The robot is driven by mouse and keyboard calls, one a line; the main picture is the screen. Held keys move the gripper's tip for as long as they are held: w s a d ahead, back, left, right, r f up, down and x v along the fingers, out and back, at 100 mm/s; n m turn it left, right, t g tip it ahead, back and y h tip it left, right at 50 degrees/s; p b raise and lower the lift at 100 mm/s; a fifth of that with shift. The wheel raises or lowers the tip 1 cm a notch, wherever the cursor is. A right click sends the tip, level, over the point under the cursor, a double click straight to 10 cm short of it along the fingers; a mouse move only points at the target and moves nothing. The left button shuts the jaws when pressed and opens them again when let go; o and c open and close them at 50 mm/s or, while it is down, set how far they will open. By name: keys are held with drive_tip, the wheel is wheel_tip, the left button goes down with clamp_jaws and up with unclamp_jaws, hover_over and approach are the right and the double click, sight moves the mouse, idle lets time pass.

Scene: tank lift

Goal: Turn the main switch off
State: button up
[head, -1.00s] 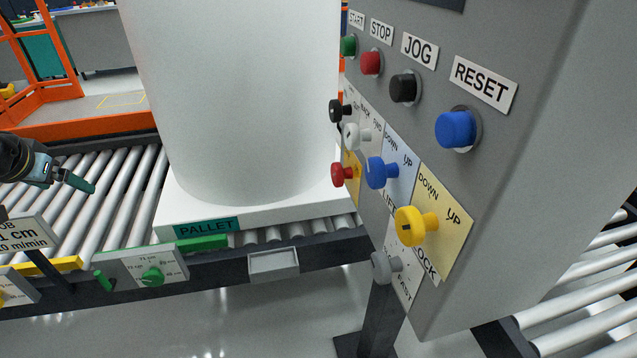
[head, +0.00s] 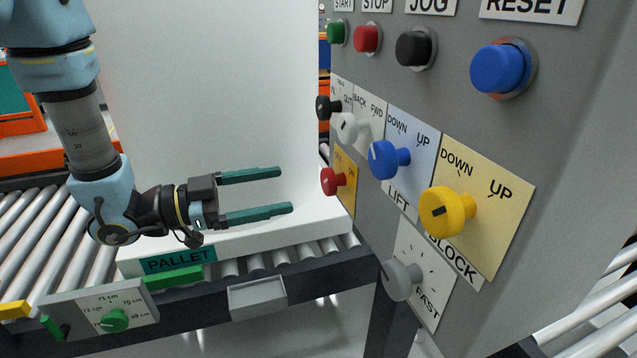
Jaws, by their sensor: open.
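A red rotary knob (head: 333,181) sits on a yellow plate (head: 346,197) at the lower left of the grey control panel (head: 590,110). It looks like the main switch, but its lettering is too small to read and its setting cannot be told. My gripper (head: 285,190) is open and empty, its two green fingers pointing right toward the red knob. In the picture its tips are a short way left of the knob, apart from it.
White (head: 346,126), black (head: 327,107), blue (head: 388,159), yellow (head: 447,211) and grey (head: 400,278) knobs crowd the panel near the red one. Push buttons run above. Behind my gripper stands a large white body (head: 230,80) on a pallet (head: 240,241) over rollers.

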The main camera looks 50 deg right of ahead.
sight(324, 181)
drive_tip(key=p+x, duration=0.1)
drive_tip(key=x, duration=0.7)
drive_tip(key=shift+s+d, duration=0.15)
drive_tip(key=shift+d, duration=0.1)
drive_tip(key=shift+c, duration=0.3)
drive_tip(key=c, duration=1.3)
